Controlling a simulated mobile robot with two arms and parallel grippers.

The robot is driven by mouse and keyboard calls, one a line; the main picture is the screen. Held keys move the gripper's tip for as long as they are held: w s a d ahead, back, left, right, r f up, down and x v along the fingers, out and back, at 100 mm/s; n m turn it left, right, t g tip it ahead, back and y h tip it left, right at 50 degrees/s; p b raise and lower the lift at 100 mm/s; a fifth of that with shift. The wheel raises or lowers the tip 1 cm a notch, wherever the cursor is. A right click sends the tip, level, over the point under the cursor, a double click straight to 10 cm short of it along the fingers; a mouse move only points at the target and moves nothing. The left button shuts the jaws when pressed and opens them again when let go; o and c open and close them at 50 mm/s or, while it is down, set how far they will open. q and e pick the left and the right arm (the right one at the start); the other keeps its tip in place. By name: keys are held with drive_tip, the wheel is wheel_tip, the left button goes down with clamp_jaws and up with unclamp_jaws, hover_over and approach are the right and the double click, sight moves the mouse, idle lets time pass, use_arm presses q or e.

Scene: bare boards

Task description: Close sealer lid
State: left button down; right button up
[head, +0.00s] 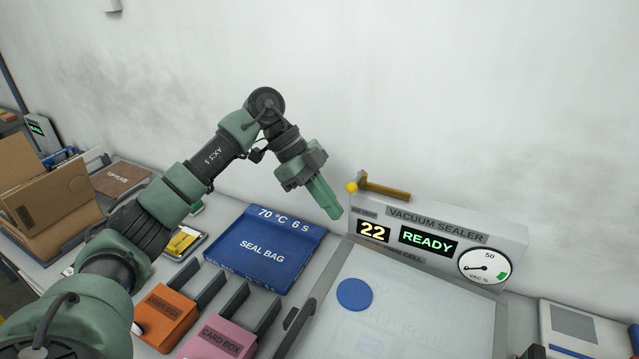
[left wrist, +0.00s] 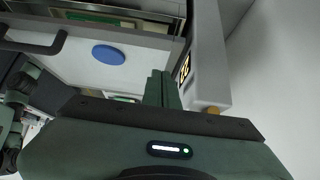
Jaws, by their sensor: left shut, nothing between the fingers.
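The vacuum sealer (head: 450,232) stands at the right, with a lit READY display and a round gauge on its panel. Its pale, see-through lid (head: 425,300) carries a blue disc (head: 354,294). The lid looks low over the sealer bed; I cannot tell whether it is fully shut. My left gripper (head: 335,212) is shut and empty, pointing down near the panel's left end. In the left wrist view its fingers (left wrist: 162,88) are together beside the panel, with the lid (left wrist: 75,62) and disc (left wrist: 108,54) beyond. My right gripper is out of view.
A blue SEAL BAG tray (head: 248,248), an orange box (head: 165,315) and a pink box (head: 218,338) lie left of the sealer. A brown bar (head: 385,189) with a yellow knob (head: 351,187) is at the sealer's top back. Cardboard boxes (head: 55,205) stand far left.

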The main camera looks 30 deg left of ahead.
sight(348, 245)
use_arm(q)
drive_tip(key=f, duration=0.2)
drive_tip(key=d+f+p, duration=0.1)
drive_tip(key=f, duration=0.3)
drive_tip(key=shift+w+d+f+p, duration=0.15)
drive_tip(key=shift+d+p, duration=0.1)
drive_tip(key=shift+p, duration=0.15)
drive_tip(key=shift+f, duration=0.15)
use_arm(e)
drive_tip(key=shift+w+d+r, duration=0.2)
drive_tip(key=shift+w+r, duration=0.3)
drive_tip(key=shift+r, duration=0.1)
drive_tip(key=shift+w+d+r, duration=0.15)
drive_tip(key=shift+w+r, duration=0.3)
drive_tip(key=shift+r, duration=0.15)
